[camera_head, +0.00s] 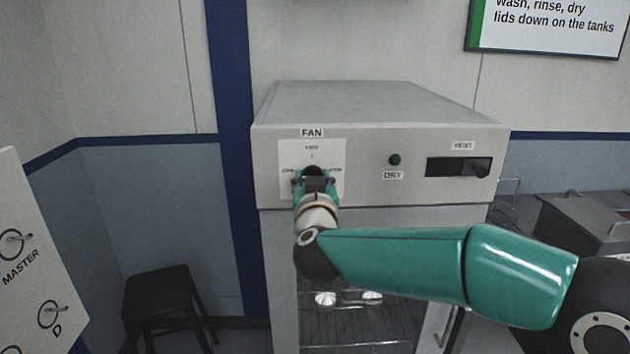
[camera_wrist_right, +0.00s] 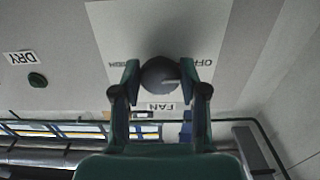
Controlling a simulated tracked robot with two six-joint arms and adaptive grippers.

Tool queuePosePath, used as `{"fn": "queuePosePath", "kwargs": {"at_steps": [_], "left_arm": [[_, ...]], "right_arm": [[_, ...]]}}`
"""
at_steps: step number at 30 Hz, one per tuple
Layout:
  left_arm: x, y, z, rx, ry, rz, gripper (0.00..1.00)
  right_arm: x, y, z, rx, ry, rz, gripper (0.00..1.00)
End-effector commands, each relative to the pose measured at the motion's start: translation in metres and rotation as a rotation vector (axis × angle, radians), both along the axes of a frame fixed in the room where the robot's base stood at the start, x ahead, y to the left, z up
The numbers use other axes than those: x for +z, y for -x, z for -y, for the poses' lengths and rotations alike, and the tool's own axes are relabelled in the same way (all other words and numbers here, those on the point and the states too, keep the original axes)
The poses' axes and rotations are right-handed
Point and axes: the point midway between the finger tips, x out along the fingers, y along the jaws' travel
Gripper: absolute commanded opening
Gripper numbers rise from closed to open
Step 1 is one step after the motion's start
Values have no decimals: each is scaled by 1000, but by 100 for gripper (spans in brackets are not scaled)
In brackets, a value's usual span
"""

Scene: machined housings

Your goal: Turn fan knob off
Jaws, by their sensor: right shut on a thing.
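The fan knob (camera_head: 313,170) is a dark round knob on a pale plate (camera_head: 326,155) under the FAN label, on the cabinet's front at left. My right gripper (camera_head: 314,184) reaches it from below and in front, hiding much of it. In the right wrist view, which is upside down, the dark knob (camera_wrist_right: 158,72) sits between the two fingertips of my right gripper (camera_wrist_right: 160,82), shut on it. A light mark shows on the knob's right side there. My left gripper is not in view.
The cabinet (camera_head: 380,130) also carries a green DRY button (camera_head: 395,160) and a dark VENT slot (camera_head: 459,167). A black stool (camera_head: 165,290) stands at left. A panel with MASTER and D switches (camera_head: 30,270) is at the left edge. Grey metal tanks (camera_head: 585,220) stand at right.

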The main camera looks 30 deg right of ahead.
Motion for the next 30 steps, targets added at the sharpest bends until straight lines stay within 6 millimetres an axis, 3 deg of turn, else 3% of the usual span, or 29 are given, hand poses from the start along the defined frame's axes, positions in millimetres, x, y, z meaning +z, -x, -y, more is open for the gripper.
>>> {"fn": "queuePosePath", "kwargs": {"at_steps": [1,5,6,9,22,30], "left_arm": [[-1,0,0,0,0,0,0],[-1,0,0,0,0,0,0],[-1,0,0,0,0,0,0],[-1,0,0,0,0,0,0],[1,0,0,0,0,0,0],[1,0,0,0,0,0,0]], "right_arm": [[-9,0,-1,3,-7,-17,8],[-9,0,-1,3,-7,-17,8],[-8,0,-1,2,-7,-16,49],[-7,0,-1,2,-6,-12,66],[-2,5,-4,1,-3,-4,67],[-2,42,-27,5,-3,-4,67]]}}
